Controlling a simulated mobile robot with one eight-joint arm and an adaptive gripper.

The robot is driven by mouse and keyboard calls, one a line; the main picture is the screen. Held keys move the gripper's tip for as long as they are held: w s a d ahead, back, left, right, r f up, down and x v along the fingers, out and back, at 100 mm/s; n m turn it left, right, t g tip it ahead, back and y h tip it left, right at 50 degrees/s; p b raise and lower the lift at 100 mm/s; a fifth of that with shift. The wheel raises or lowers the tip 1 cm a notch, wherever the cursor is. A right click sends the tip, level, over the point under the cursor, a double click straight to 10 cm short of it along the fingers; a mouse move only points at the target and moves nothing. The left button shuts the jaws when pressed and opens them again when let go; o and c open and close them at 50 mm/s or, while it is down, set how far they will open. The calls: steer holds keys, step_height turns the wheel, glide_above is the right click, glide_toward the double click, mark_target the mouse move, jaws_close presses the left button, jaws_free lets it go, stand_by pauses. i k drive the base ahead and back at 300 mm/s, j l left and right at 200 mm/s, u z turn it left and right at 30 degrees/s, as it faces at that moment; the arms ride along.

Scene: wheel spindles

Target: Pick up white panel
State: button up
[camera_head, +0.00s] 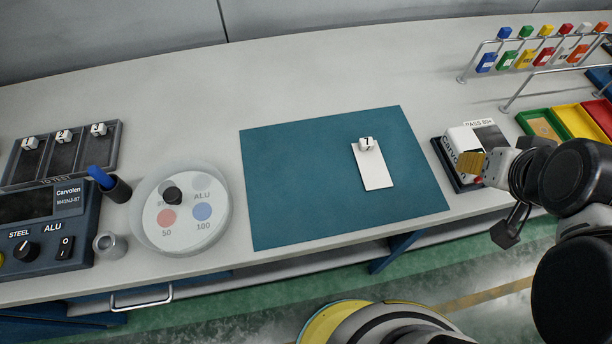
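The white panel (375,178) is a small flat rectangle lying on the blue mat (290,185), right of the mat's middle. A small white cube marked 7 (366,144) sits at its far end and covers part of it. My gripper (489,200) is at the right, over the table's front edge, well apart from the panel. One finger with a ridged yellow tip points left; a dark finger hangs lower, with a gap between them. It appears open, with nothing seen between the fingers.
A white Carvolen device (462,140) in a dark tray stands close behind my gripper. Coloured bins (545,125) and a rack of coloured blocks (525,55) are at the right. The mat is otherwise clear.

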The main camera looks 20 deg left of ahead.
mark_target(374, 174)
steer(key=u, duration=0.8)
steer(key=k+j+z, duration=0.15)
steer(key=j+z, duration=0.25)
steer(key=k+j+z, duration=0.2)
steer(key=z, duration=0.25)
steer(key=k+j+z, duration=0.25)
steer(key=z, duration=0.15)
steer(key=k+j+z, duration=0.4)
steer(key=k+z, duration=0.15)
steer(key=z, duration=0.25)
